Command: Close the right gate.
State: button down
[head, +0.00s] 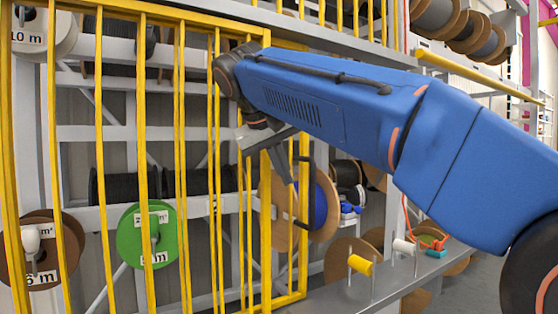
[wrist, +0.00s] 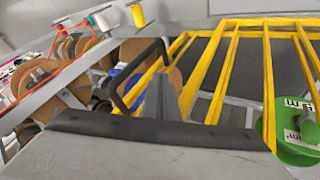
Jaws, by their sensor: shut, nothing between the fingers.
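The yellow barred gate (head: 265,225) stands in front of the rack, right of the centre-left bars in the head view. Bars overlap there, so I cannot tell exactly where one gate panel ends and another begins. A black bar handle (head: 307,190) is on its right edge post; the handle also shows in the wrist view (wrist: 125,92). My gripper (head: 291,196) is shut and empty, pointing down just left of the handle. In the wrist view its grey fingers (wrist: 168,100) are right beside the handle; I cannot tell whether they touch it.
A green reel (head: 130,240) and brown reels (head: 72,250) sit behind the bars. A wooden reel with blue cable (head: 320,200) is behind the gate's right edge. A grey shelf (head: 395,275) with a yellow spool (head: 360,266) lies at the lower right.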

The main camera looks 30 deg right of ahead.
jog(key=shift+s+d+f, duration=0.1)
jog(key=shift+d+f, duration=0.1)
jog(key=shift+d, duration=0.6)
jog(key=shift+s+d+f, duration=0.1)
jog(key=shift+d+f, duration=0.15)
jog(key=shift+d, duration=0.55)
jog(key=shift+s+d+f, duration=0.1)
jog(key=shift+d+f, duration=0.1)
jog(key=shift+d, duration=0.6)
jog(key=shift+d, duration=0.1)
jog(key=s+d, duration=0.2)
jog(key=d, duration=4.6)
jog(key=shift+s+d, duration=0.25)
jog(key=shift+r, duration=0.1)
jog(key=shift+w, duration=0.1)
